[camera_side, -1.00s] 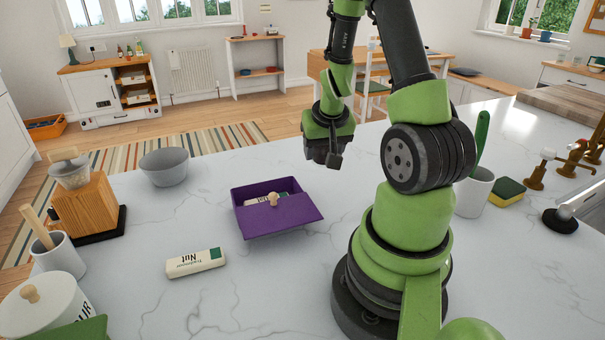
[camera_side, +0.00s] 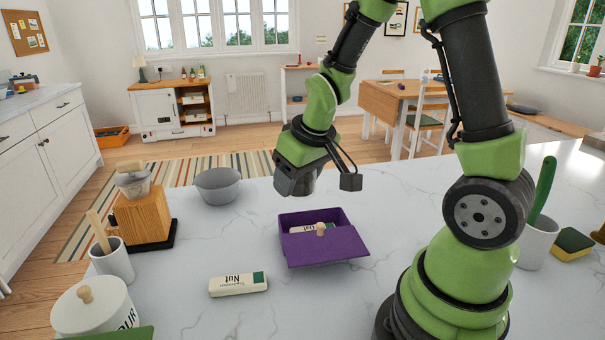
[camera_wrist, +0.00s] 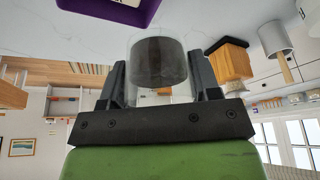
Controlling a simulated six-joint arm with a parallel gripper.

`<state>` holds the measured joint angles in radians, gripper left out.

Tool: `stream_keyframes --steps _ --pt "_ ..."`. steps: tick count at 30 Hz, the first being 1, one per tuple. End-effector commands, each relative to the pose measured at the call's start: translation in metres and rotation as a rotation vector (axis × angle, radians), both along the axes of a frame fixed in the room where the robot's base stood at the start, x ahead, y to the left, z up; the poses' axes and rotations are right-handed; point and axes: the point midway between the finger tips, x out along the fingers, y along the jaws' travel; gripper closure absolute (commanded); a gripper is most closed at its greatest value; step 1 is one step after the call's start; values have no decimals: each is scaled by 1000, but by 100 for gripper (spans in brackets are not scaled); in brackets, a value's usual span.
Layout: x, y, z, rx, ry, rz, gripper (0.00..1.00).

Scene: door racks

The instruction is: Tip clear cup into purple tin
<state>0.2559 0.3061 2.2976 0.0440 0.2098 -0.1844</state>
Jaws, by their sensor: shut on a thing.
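The purple tin (camera_side: 345,249) stands on the marble counter in the side view. It is open-topped, with a wooden-knobbed lid leaning at its near side and a cream nut bar inside. Its corner shows at the top left of the wrist view (camera_wrist: 148,14). My gripper (camera_side: 318,184) is above the tin's far side, tilted. In the wrist view my gripper (camera_wrist: 160,78) is shut on the clear cup (camera_wrist: 158,62), a jaw on each side. The cup looks to hold something dark. In the side view the cup is mostly hidden by my gripper.
A cream nut bar (camera_side: 238,284) lies left of the tin. A grey bowl (camera_side: 218,187), a wooden grinder (camera_side: 143,215), a utensil pot (camera_side: 112,262) and a white canister (camera_side: 94,309) stand further left.

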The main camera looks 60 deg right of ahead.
Motion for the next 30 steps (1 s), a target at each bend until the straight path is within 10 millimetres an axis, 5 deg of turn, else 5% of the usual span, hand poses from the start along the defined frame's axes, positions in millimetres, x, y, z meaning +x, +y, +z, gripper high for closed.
stream_keyframes --steps 17,24,30 --pt "10 -6 -19 20 11 -575 70" --pt "20 -34 -36 49 1 -1285 70" --pt "24 -50 -41 73 -7 -1650 70"
